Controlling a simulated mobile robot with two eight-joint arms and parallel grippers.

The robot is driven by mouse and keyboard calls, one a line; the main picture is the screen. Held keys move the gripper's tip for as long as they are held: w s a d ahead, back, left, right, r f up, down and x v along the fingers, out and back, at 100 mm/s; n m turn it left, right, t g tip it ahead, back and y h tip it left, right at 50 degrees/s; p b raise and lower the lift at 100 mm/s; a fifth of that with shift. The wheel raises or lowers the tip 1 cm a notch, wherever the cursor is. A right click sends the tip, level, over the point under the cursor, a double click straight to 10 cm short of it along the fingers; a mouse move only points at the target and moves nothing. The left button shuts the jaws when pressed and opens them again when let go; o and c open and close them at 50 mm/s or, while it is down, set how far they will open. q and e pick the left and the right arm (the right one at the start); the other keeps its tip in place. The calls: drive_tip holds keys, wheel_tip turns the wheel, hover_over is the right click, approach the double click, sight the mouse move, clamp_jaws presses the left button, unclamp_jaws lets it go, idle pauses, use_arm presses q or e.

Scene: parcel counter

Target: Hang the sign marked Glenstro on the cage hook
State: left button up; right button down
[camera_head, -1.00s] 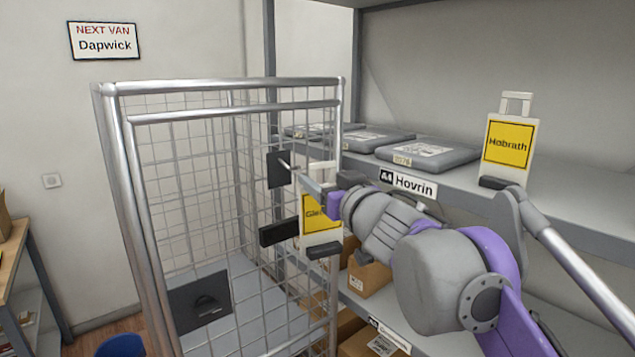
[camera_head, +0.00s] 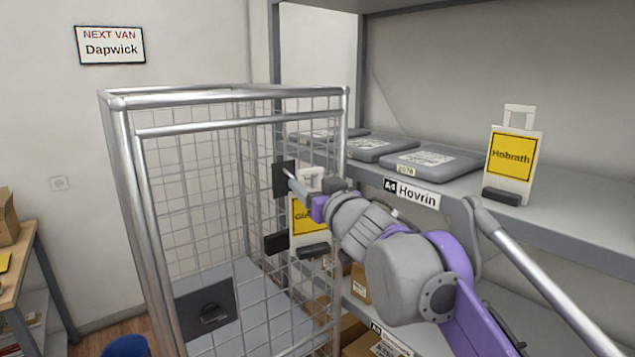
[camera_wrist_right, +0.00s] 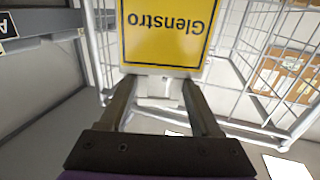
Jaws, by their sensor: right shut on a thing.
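The Glenstro sign is a white board with a yellow panel (camera_head: 301,217) and a handle loop on top. My right gripper (camera_head: 322,200) is shut on it near the handle and holds it upright beside the cage's right mesh side. In the right wrist view the yellow face (camera_wrist_right: 168,32) reads Glenstro upside down, beyond my gripper's fingers (camera_wrist_right: 160,95). The cage hook is a pale pin on a dark plate (camera_head: 281,181) on the mesh, just left of the handle. I cannot tell whether the handle touches the pin. My left gripper is out of view.
The roll cage (camera_head: 225,127) has silver bars. A Hobrath sign (camera_head: 513,158) stands on the shelf (camera_head: 562,205) at right, with grey flat parcels (camera_head: 430,162) beside it. A table (camera_head: 15,265) stands at far left.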

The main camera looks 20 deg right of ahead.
drive_tip(key=shift+w+a+p, duration=0.25)
drive_tip(key=shift+w+p, duration=0.15)
drive_tip(key=shift+w, duration=0.25)
drive_tip(key=shift+w+a+p, duration=0.2)
drive_tip(key=shift+w+p, duration=0.2)
drive_tip(key=shift+w, duration=0.2)
drive_tip(key=shift+w+a+p, duration=0.25)
drive_tip(key=shift+w+p, duration=0.15)
drive_tip(key=shift+w, duration=0.25)
drive_tip(key=shift+w+a+f, duration=0.1)
drive_tip(key=shift+w+f, duration=0.05)
drive_tip(key=shift+w, duration=0.1)
drive_tip(key=shift+w+a+f, duration=0.1)
drive_tip(key=shift+w+f, duration=0.1)
drive_tip(key=shift+f, duration=0.25)
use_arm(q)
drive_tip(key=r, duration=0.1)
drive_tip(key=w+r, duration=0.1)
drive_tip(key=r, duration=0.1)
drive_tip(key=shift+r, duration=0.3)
use_arm(e)
drive_tip(key=shift+w+f, duration=0.2)
drive_tip(key=shift+c, duration=2.4)
unclamp_jaws()
drive_tip(key=o, duration=0.5)
drive_tip(key=shift+w+a, duration=0.1)
drive_tip(key=shift+c, duration=0.2)
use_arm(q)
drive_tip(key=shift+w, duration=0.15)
